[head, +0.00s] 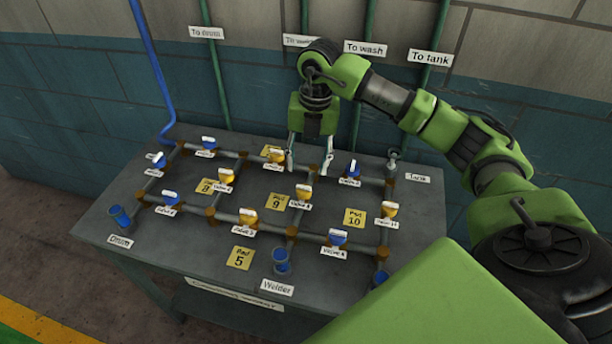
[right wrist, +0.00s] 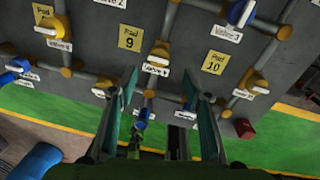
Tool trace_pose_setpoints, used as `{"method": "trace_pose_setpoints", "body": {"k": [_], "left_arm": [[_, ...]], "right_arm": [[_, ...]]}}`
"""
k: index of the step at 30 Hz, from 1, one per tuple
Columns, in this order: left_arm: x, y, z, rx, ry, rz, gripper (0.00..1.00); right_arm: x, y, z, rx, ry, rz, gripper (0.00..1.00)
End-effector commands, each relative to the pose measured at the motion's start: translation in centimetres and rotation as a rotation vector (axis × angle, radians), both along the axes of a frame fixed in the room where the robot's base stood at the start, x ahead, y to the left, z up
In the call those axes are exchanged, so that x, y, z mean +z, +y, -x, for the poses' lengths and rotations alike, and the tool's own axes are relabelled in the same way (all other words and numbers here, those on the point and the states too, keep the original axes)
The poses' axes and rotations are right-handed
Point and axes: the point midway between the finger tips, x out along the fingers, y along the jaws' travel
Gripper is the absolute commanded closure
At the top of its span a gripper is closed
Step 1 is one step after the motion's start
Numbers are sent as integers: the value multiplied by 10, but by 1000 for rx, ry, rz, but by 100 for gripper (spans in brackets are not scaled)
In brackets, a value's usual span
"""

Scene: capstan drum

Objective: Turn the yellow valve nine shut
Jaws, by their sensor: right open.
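A yellow valve with a pale handle (head: 303,191) sits on the pipe between the Pad 9 and Pad 10 plates, and its small label is hard to read for certain. It also shows in the right wrist view (right wrist: 158,56), ahead of my fingers; how far its handle is turned is hard to tell. My right gripper (head: 309,166) points down behind this valve, over the far pipe run. It is open and empty, with its two fingers well apart in the right wrist view (right wrist: 162,100). The gripper and the valve are apart. My left gripper is not in view.
Other yellow valves (head: 388,209) and blue valves (head: 338,237) stand close by on the same pipe grid. The grey table (head: 170,262) has bare patches around the Pad 9 plate (head: 276,201) and Pad 10 plate (head: 355,217). Vertical wall pipes (head: 215,75) rise behind.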

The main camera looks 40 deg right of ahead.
Motion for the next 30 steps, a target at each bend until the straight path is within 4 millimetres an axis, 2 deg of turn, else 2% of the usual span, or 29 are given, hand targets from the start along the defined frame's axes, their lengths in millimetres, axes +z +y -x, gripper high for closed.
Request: {"method": "trace_pose_setpoints", "body": {"k": [3,9,26,30], "left_arm": [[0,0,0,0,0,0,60],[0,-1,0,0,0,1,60],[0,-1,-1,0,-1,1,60],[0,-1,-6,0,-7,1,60]], "right_arm": [[21,-2,0,-1,-4,0,55],[35,-3,2,-1,-1,1,55],[36,-2,2,-1,0,0,55],[36,-3,2,-1,1,1,55]]}}
